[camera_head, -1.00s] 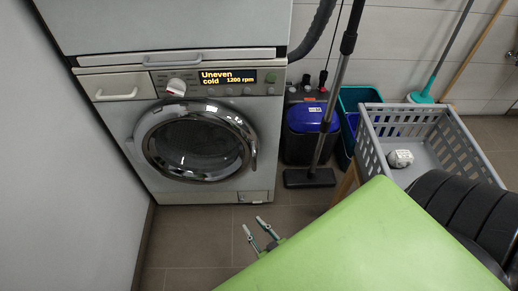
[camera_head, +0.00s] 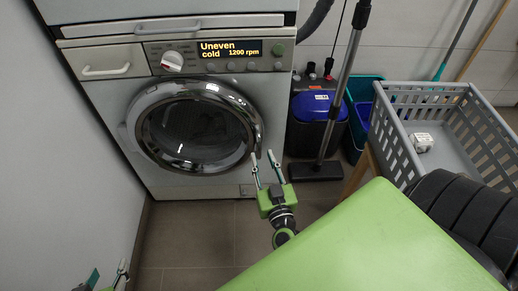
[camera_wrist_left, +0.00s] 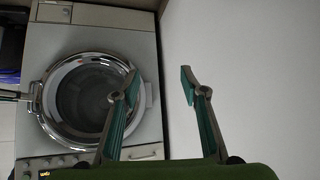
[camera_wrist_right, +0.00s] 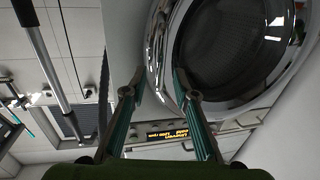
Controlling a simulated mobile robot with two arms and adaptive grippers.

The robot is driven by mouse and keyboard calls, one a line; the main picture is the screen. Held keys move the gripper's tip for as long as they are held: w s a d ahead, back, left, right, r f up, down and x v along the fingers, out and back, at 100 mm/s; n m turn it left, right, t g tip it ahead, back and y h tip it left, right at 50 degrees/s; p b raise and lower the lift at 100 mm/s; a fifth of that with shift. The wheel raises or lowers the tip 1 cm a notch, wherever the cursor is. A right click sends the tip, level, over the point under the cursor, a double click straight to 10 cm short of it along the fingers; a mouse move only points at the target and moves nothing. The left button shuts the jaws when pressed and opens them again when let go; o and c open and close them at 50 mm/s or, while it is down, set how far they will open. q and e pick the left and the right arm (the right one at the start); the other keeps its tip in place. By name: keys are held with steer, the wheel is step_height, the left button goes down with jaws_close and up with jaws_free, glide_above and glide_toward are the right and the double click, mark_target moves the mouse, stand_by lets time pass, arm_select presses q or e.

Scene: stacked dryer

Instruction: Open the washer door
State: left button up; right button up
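The washer (camera_head: 103,105) stands at the left with its round chrome-rimmed door (camera_head: 190,132) closed. The door also shows in the left wrist view (camera_wrist_left: 88,98), with its handle (camera_wrist_left: 35,98) on the rim, and large in the right wrist view (camera_wrist_right: 235,45). My right gripper (camera_head: 263,155) is open and empty in front of the door's right edge. In its wrist view (camera_wrist_right: 156,84) the door rim appears between and beyond its fingers; contact cannot be told. My left gripper (camera_wrist_left: 158,78) is open and empty; in the head view it is partly cut off at the lower left.
Another appliance (camera_head: 170,12) is stacked above the washer. A vacuum head (camera_head: 316,172), a blue-lidded bin (camera_head: 316,108) and a grey basket (camera_head: 400,155) stand to the right. A plain wall (camera_head: 60,190) bounds the left. The floor before the washer is clear.

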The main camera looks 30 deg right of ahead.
mark_target(260, 150)
arm_select(q)
steer(key=shift+w+d+r+t+h+b, duration=0.1)
steer(key=shift+w+d+r+t, duration=0.15)
steer(key=shift+w+r+t, duration=0.3)
steer(key=shift+w+d+r+t+h+b, duration=0.15)
steer(key=shift+w+d+r+t, duration=0.15)
steer(key=shift+w+r, duration=0.4)
steer(key=shift+w+d+r+t+h+b, duration=0.1)
steer(key=shift+w+d+r+t, duration=0.1)
steer(key=shift+w+r+t, duration=0.35)
arm_select(e)
steer(key=shift+x, duration=2.6)
jaws_close()
